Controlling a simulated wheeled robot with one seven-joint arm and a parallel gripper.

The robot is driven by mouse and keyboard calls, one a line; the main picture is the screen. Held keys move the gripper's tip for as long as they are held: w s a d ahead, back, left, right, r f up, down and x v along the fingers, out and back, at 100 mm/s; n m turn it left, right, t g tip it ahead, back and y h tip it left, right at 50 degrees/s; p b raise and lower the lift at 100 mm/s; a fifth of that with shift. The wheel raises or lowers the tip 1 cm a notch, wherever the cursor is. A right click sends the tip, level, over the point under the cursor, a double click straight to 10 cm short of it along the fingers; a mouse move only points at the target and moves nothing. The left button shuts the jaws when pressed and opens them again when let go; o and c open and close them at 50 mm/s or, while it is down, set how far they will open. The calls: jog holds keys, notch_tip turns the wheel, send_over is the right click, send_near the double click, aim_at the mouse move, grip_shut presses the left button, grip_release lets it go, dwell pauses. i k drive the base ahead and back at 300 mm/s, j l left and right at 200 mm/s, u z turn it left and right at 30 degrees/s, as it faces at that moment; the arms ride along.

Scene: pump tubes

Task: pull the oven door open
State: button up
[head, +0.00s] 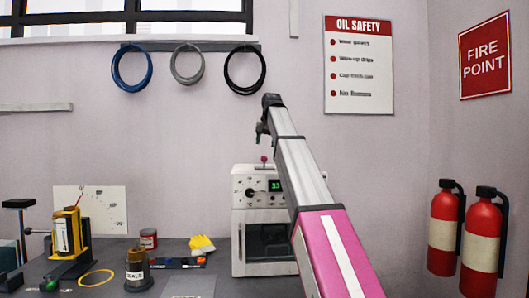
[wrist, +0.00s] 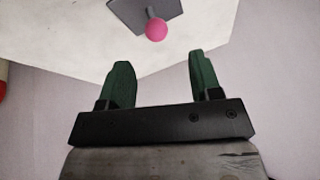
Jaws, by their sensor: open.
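The white oven (head: 241,216) stands on the bench at the centre of the head view, with a dial, a green-lit display and a dark-windowed door (head: 265,236) on its front. The door looks shut. A thin upright bar, seemingly the handle, shows at the door's left edge. My gripper (head: 262,134) is above the oven, at the end of my raised arm, which hides the oven's right side. In the wrist view my gripper (wrist: 158,78) has its two green fingers apart with nothing between them. A pink ball (wrist: 157,30) on a grey plate lies beyond the fingertips.
A red can (head: 148,238), a brown-topped jar (head: 137,268), yellow gloves (head: 202,243) and a yellow ring (head: 96,278) lie on the bench left of the oven. A yellow device (head: 68,232) stands further left. Two red extinguishers (head: 445,215) hang at right.

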aim_at(239, 217)
jog(key=k+l, duration=0.2)
jog(key=k, duration=0.3)
jog(key=k+l, duration=0.15)
jog(key=k, duration=0.3)
